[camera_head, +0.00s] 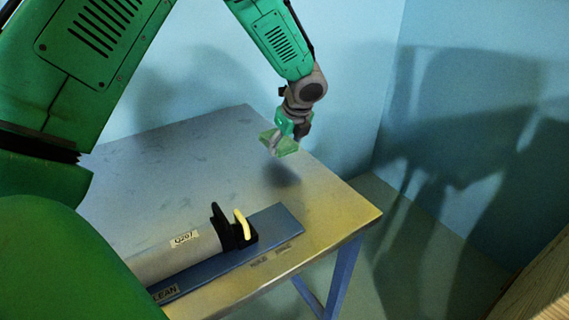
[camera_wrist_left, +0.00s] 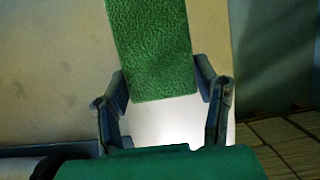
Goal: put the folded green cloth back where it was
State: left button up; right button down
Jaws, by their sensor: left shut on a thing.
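The folded green cloth (camera_wrist_left: 150,50) is a textured green rectangle between the fingers of my left gripper (camera_wrist_left: 163,82) in the left wrist view. In the head view the cloth (camera_head: 288,147) is a small pale green shape at the end of my left gripper (camera_head: 280,138). The left gripper is shut on it and holds it above the far right part of the table, with a shadow on the tabletop below. My right gripper is not in view.
A grey roll (camera_head: 178,258) with a label lies on a blue board (camera_head: 280,222) along the table's front. A black holder (camera_head: 228,232) with a yellow piece (camera_head: 242,224) stands at the roll's right end. The metal table (camera_head: 160,165) is bare behind them. A blue wall (camera_head: 345,90) stands behind.

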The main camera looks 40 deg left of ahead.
aim_at(283, 166)
pick_arm(q)
jog(key=shift+x, duration=1.15)
jog(key=shift+s+d+f+b, duration=0.15)
jog(key=shift+f+b, duration=0.1)
jog(key=shift+f, duration=0.3)
jog(key=shift+d+f+b, duration=0.2)
jog(key=shift+f, duration=0.4)
jog(key=shift+d+f, duration=0.1)
jog(key=shift+f, duration=0.3)
jog(key=o, duration=1.1)
jog(key=shift+f, duration=0.1)
